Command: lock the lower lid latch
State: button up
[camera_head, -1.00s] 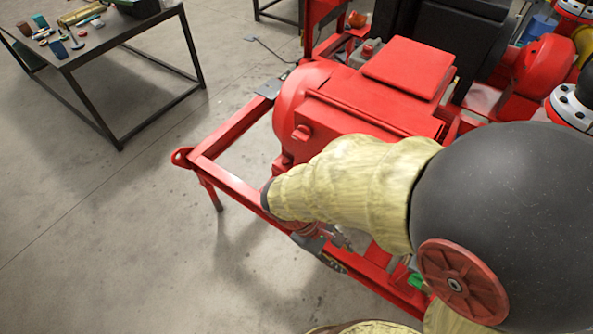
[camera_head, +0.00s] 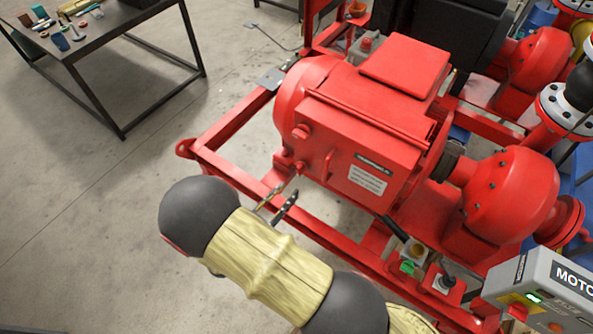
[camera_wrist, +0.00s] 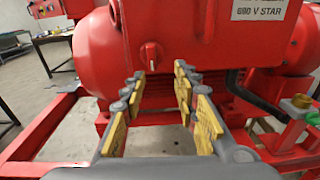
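The red motor carries a red terminal box with a lid (camera_head: 405,68). A small red knob-like latch (camera_wrist: 151,55) with a pale upright mark sits low on the red face in the wrist view. In the head view, one red knob (camera_head: 302,132) is high on the motor's left end, and another (camera_head: 299,167) is lower, near my gripper. I take the lower one as the lower latch. My gripper (camera_wrist: 157,82) is open and empty, its yellow-padded fingers pointing toward the latch, apart from it. It also shows in the head view (camera_head: 279,198), just in front of the motor.
The red skid frame (camera_head: 230,175) runs below and left of the motor. A control box (camera_head: 545,285) and a green-topped fitting (camera_head: 407,267) are at lower right. A black table (camera_head: 110,40) with small items stands at upper left. The floor between is clear.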

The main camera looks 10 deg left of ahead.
aim_at(298, 171)
jog(key=shift+n+t+y, duration=0.3)
jog(key=shift+t, duration=0.1)
jog(key=x, duration=0.2)
jog(key=r+x, duration=0.1)
jog(key=x, duration=0.2)
jog(key=a+x, duration=0.1)
jog(key=x, duration=0.2)
jog(key=shift+w+r, duration=0.15)
jog(key=shift+r, duration=0.15)
jog(key=shift+c, duration=0.7)
grip_shut()
